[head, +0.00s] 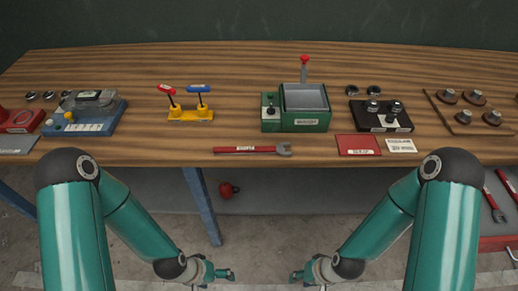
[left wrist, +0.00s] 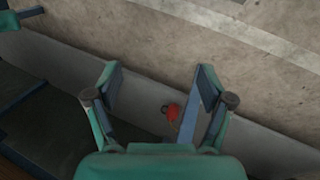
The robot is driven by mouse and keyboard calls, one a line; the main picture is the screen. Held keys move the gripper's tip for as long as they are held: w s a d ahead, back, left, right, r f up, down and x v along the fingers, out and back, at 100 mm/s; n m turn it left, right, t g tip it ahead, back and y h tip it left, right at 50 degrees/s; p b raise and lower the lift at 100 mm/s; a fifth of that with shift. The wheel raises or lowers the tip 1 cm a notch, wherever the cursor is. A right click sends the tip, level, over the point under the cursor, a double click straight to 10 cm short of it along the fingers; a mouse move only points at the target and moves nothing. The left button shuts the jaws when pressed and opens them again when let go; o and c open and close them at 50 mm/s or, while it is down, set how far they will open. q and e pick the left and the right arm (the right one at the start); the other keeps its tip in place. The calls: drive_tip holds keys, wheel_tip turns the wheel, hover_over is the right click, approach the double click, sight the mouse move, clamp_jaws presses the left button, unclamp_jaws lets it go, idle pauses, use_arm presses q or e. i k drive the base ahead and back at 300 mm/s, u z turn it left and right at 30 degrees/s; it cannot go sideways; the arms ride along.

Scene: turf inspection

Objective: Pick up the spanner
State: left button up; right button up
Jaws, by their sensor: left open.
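The spanner (head: 253,150) has a red handle with a white label and a grey open jaw at its right end. It lies flat near the front edge of the wooden table, at the middle. My left gripper (head: 226,274) is low in front of the table, below its top and well apart from the spanner. In the left wrist view my left gripper (left wrist: 157,83) is open and empty, with the floor beyond it. My right gripper (head: 297,276) is also low in front of the table, small in the picture; its jaw state is not clear.
The wooden table (head: 230,95) carries a green box (head: 296,124), a yellow stand (head: 190,114) and a black block (head: 380,128) behind the spanner. A red card (head: 358,145) lies right of it. A red object (head: 228,190) is below the table, near a blue leg (head: 202,205).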

sight(278, 149)
drive_tip(key=z, duration=1.6)
drive_tip(key=i, duration=0.1)
drive_tip(key=u, duration=2.95)
drive_tip(key=k, duration=1.05)
drive_tip(key=z, duration=0.25)
drive_tip(key=i, duration=1.35)
drive_tip(key=z, duration=0.1)
